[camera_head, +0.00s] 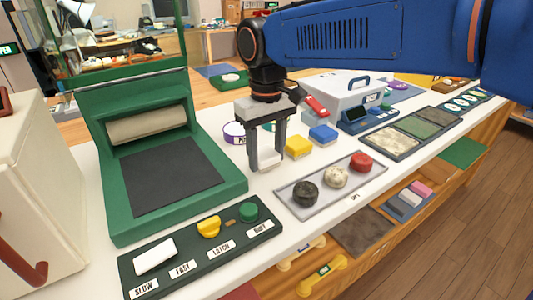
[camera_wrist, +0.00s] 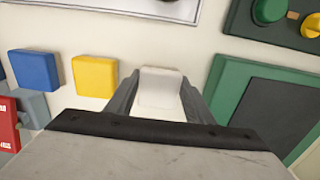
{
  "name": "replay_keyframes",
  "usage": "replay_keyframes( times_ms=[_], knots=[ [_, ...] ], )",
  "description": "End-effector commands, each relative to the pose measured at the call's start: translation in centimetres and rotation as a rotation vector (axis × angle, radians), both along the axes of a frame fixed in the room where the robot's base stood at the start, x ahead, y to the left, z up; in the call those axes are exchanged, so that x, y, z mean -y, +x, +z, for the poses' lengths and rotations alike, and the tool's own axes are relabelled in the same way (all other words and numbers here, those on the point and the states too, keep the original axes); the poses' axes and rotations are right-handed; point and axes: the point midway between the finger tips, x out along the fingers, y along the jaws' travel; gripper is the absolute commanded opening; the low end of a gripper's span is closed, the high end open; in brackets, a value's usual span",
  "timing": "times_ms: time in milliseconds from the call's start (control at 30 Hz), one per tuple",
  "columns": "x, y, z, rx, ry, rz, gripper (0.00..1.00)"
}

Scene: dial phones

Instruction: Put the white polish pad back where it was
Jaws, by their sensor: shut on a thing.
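The white polish pad (camera_head: 267,159) is between the two fingers of my gripper (camera_head: 266,163), low over the white counter, in the head view. In the wrist view the white pad (camera_wrist: 160,90) fills the gap between the fingers of my gripper (camera_wrist: 158,95), which is shut on it. I cannot tell whether the pad touches the counter. A yellow pad (camera_head: 299,147) and a blue pad (camera_head: 322,134) lie in a row to its right. In the wrist view the yellow pad (camera_wrist: 95,76) and blue pad (camera_wrist: 36,70) are to the left.
A green machine (camera_head: 228,190) with a roller and dark mat stands left of the gripper. A control panel (camera_head: 188,252) labelled SLOW, FAST, LATCH and BUFF lies in front. A grey tray (camera_head: 330,193) holds black, cream and red pieces. A white box (camera_head: 340,92) stands behind.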

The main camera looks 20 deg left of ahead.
Motion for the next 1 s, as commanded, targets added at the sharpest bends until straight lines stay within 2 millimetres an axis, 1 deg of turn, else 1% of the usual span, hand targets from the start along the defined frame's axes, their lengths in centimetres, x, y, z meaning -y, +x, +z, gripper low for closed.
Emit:
replay_keyframes(
  times_ms=[200,233,267,300,600,733,867,1000],
  knots=[
    [0.0,0.0,-0.2,0.0,0.0,0.0,0.27],
    [0.0,0.0,-0.2,0.0,0.0,0.0,0.5],
    [0.0,0.0,-0.2,0.0,0.0,0.0,0.57],
    [0.0,0.0,-0.2,0.0,0.0,0.0,0.67],
    [0.0,0.0,-0.1,0.0,0.0,0.0,0.67],
    [0.0,0.0,0.6,0.001,0.001,0.0,0.67],
    [0.0,0.0,2.4,0.002,0.002,0.0,0.67],
    [0.0,0.0,5.1,0.002,0.002,0.0,0.67]
  ],
)
